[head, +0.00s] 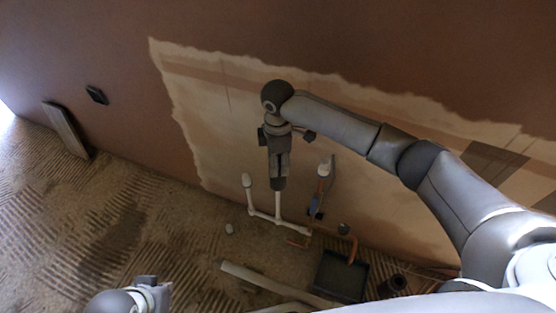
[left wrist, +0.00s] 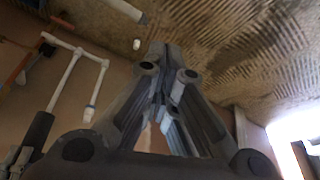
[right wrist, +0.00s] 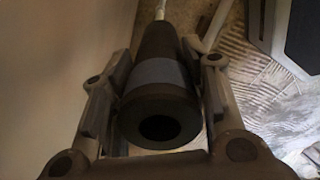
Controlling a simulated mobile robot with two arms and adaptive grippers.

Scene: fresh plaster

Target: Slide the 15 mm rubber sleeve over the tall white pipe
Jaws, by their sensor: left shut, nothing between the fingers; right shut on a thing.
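The tall white pipe (head: 278,206) rises from a white branch near the wall. My right gripper (head: 278,165) is above it, pointing down, shut on the dark rubber sleeve (head: 278,184). In the right wrist view the sleeve (right wrist: 155,110) is a thick dark tube with a grey band, between the fingers. The pipe (right wrist: 161,10) emerges from its far end. The left wrist view also shows the pipe (left wrist: 65,82) running into the sleeve (left wrist: 37,132). How far it reaches inside is hidden. My left gripper (head: 150,285) is shut and empty, low at the left, away from the pipes.
A shorter white pipe with a pale cap (head: 247,181) stands left of the tall pipe, and a capped copper pipe (head: 324,172) stands right. A dark tray (head: 340,277), a copper bend (head: 351,247) and a pale loose pipe (head: 265,282) lie in front. The floor at left is mostly clear.

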